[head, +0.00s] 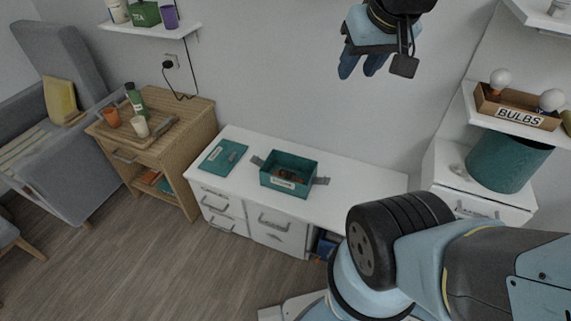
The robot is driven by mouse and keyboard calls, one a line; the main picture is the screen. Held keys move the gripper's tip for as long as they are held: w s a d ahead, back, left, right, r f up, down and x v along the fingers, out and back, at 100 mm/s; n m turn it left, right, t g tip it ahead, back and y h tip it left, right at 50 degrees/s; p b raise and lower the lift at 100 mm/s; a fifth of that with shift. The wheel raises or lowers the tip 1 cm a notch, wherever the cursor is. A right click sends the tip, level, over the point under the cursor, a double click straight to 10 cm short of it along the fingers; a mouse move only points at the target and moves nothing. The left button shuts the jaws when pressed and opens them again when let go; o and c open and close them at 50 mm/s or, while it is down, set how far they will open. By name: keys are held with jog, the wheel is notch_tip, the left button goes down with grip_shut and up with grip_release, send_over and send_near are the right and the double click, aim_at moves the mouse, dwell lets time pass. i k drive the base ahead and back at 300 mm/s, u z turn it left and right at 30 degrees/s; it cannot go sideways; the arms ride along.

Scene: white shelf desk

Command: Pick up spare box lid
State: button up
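The spare box lid (222,155) is a flat teal panel with a small pale label. It lies on the left part of the white desk (345,180). The open teal box (303,184) stands to its right, with a pale label on its front, grey flaps at its sides and brownish items inside. My gripper (362,66) hangs high in front of the wall, above and to the right of the box and well apart from the lid. Its two blue fingers point down with a gap between them, and nothing shows in it.
A wooden cabinet (127,155) with a green bottle and cups stands left of the desk. A wall shelf (150,30) is above. On the right are a teal bin (508,162) and a bulbs box (516,107). The desktop right of the teal box is clear.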

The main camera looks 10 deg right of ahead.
aim_at(220, 162)
jog(key=u, duration=0.6)
jog(key=k, duration=0.7)
jog(key=u, duration=0.9)
jog(key=k, duration=0.65)
jog(key=u, duration=0.4)
jog(key=i, duration=1.65)
jog(key=z, duration=1.1)
jog(key=i, duration=0.75)
jog(key=z, duration=0.75)
